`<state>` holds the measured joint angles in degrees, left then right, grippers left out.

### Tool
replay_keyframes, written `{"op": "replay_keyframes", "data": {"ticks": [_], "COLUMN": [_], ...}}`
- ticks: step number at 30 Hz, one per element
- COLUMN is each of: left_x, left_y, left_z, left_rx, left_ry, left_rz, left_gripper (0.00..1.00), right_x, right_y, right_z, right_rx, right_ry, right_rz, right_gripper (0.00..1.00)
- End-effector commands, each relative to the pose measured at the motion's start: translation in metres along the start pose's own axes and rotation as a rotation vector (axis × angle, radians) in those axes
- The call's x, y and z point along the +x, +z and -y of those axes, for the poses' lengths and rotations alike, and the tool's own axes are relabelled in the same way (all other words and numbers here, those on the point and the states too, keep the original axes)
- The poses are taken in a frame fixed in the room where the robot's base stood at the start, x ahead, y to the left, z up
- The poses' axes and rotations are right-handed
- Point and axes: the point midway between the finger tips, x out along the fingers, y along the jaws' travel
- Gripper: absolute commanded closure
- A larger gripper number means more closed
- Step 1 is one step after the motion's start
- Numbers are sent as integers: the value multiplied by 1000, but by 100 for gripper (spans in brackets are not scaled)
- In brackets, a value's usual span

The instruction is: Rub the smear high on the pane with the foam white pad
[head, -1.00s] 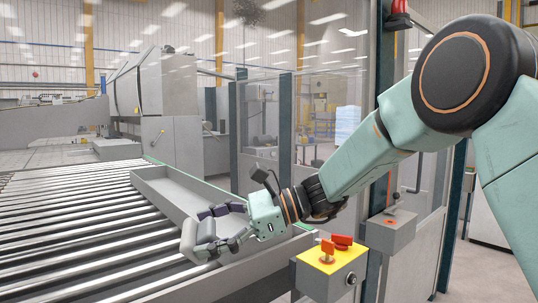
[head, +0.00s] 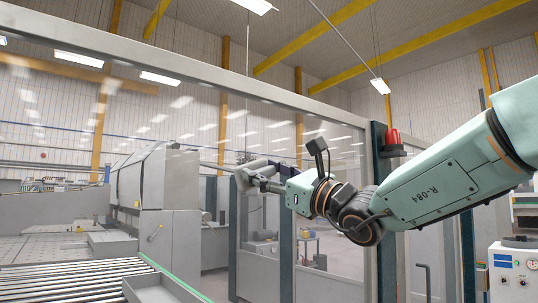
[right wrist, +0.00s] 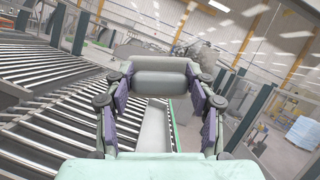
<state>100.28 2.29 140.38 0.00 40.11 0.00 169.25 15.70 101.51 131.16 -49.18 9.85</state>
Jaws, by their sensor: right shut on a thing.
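The pane (head: 340,135) is a large clear sheet in a grey frame, reflecting the ceiling lights. The smear (head: 243,157) is a faint dark speckled patch on it, partly covered by my gripper and the pad in the head view; it also shows as a mottled patch in the right wrist view (right wrist: 205,54). My right gripper (head: 262,175) is shut on the foam white pad (head: 242,181), just below the smear in the picture. In the right wrist view the pad (right wrist: 160,80) lies crosswise between both fingers. I cannot tell whether it touches the pane. My left gripper is out of view.
A roller conveyor (head: 65,284) and a grey tray (head: 160,290) lie low at the left. A dark post (head: 379,170) with a red beacon (head: 391,137) stands behind my right arm. A white control cabinet (head: 513,272) is at the right. A grey beam (head: 215,75) runs above the pane.

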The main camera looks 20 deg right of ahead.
Motion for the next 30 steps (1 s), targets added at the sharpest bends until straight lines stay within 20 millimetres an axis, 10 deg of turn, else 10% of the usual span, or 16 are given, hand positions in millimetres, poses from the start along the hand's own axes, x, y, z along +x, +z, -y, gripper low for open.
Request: {"op": "replay_keyframes", "data": {"ticks": [22, 30], "left_x": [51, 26], "left_y": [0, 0], "left_z": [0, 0], "left_rx": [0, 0], "left_ry": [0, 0], "left_rz": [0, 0], "left_gripper": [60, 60], "right_x": [26, 47], "right_y": [-9, -10], "right_z": [5, 8], "right_rx": [-7, -5], "right_ry": [-12, -11], "right_rz": [5, 4], "right_gripper": [84, 84]}}
